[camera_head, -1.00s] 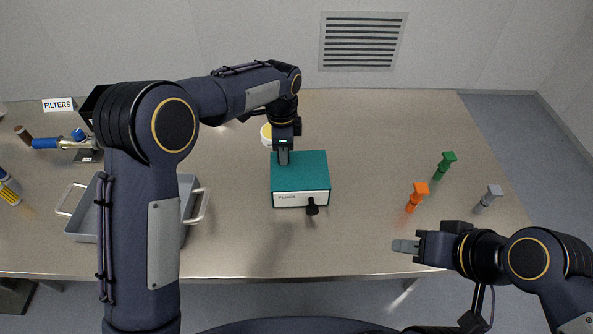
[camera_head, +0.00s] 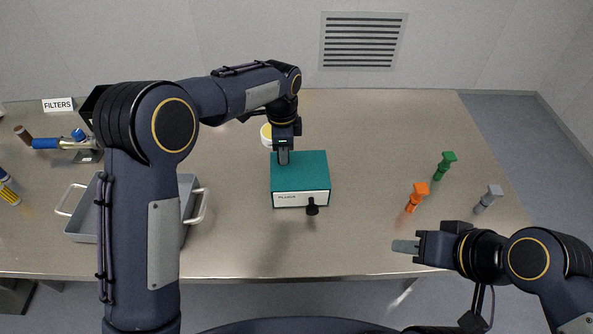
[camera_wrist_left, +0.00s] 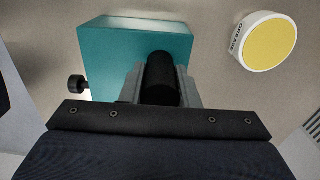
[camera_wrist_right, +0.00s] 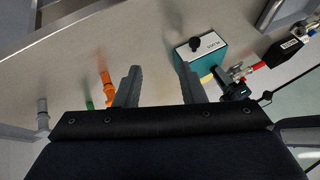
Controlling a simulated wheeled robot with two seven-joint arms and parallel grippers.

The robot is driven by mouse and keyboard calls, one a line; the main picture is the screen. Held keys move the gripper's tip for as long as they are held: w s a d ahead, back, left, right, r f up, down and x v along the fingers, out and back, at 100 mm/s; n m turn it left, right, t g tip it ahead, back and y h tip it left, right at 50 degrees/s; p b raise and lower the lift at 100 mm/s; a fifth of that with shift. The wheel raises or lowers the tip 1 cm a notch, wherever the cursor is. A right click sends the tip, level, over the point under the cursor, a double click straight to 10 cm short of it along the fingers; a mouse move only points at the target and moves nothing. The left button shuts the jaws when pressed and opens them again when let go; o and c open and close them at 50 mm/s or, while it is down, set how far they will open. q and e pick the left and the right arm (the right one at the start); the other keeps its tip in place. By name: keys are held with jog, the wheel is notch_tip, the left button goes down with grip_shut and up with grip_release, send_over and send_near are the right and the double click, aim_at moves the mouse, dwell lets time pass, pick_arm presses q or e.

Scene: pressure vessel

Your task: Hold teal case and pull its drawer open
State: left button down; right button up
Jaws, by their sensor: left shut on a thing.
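The teal case (camera_head: 299,170) stands on the table in the middle of the head view. Its white drawer front (camera_head: 300,199) carries a label and a black knob (camera_head: 312,209), and looks flush with the case. My left gripper (camera_head: 283,158) is at the top back of the case. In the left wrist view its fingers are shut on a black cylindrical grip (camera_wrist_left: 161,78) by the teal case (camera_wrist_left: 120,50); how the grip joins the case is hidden. My right gripper (camera_wrist_right: 157,85) is open and empty near the table's front edge, well right of the case.
Orange (camera_head: 417,196), green (camera_head: 444,165) and grey (camera_head: 488,198) pieces stand at the right. A grey tray (camera_head: 86,226) is at the left, partly behind my left arm. A yellow-topped white tub (camera_wrist_left: 268,41) stands behind the case.

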aim_at(311, 211)
dwell(0.4)
